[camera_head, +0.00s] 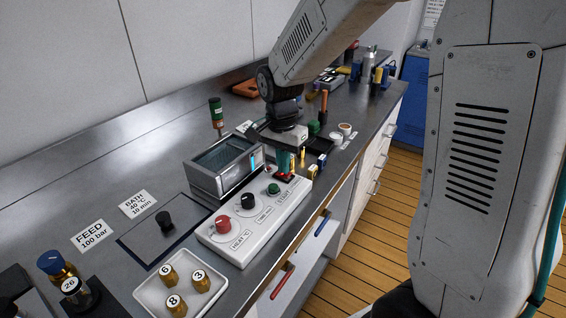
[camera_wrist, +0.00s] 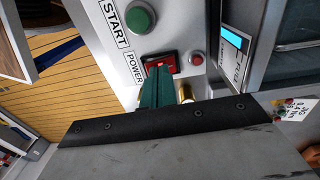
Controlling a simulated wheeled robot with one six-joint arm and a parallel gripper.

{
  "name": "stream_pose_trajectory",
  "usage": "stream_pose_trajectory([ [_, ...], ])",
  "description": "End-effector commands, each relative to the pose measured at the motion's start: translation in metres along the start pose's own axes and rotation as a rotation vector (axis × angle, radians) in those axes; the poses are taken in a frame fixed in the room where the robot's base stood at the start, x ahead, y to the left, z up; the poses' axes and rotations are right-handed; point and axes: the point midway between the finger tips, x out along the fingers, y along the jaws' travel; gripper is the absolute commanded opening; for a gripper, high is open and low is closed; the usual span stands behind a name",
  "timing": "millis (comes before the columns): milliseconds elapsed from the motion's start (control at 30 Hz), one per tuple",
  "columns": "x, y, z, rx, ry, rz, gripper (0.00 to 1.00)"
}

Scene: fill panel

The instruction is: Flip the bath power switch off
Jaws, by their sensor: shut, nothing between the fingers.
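The bath's white control panel (camera_head: 262,222) lies on the steel bench in front of the glass-walled bath (camera_head: 215,172). Its red power switch (camera_wrist: 160,65) sits in a black frame beside the POWER label (camera_wrist: 135,67). My gripper (camera_wrist: 157,72) is shut and empty, with its green fingertips right at the switch and covering part of it. I cannot tell whether they touch it, nor which way the rocker is tipped. In the head view my gripper (camera_head: 285,174) points down at the panel's right end. A small red lamp (camera_wrist: 197,59) is beside the switch.
A green START button (camera_wrist: 140,19) is close to the switch. A red knob (camera_head: 222,224) and a black knob (camera_head: 248,201) stand farther left on the panel. A white tray (camera_head: 150,297) with numbered brass pieces is at front left. Small bottles and tools crowd the bench behind my gripper.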

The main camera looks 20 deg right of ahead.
Motion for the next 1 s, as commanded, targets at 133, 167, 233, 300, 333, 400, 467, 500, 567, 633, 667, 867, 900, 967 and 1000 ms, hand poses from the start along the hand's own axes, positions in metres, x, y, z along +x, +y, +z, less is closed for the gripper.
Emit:
stream_pose_trajectory([
  [133,-0.011,-0.001,-0.001,0.001,0.001,-0.002,0.00],
  [167,-0.015,-0.002,-0.001,0.002,0.002,-0.003,0.00],
  [233,-0.028,-0.003,-0.002,0.004,0.002,-0.004,0.00],
  [300,-0.044,-0.004,-0.003,0.007,0.003,-0.006,0.00],
  [333,-0.051,-0.005,-0.003,0.007,0.002,-0.004,0.00],
  [400,-0.068,-0.008,-0.003,0.007,0.002,-0.005,0.00],
  [467,-0.082,-0.011,-0.003,0.006,0.002,-0.005,0.00],
  [500,-0.090,-0.012,-0.002,0.005,0.001,-0.004,0.00],
  [567,-0.102,-0.014,-0.002,0.004,0.001,-0.003,0.00],
  [633,-0.114,-0.016,-0.002,0.004,0.001,-0.003,0.00],
  [667,-0.118,-0.017,-0.002,0.004,0.001,-0.003,0.00],
  [867,-0.136,-0.019,-0.001,0.004,0.000,0.000,0.00],
  [900,-0.137,-0.020,-0.001,0.004,0.000,0.000,0.00],
  [967,-0.138,-0.020,-0.001,0.004,0.000,0.000,0.00],
  [1000,-0.138,-0.020,-0.001,0.004,0.000,0.000,0.00],
])
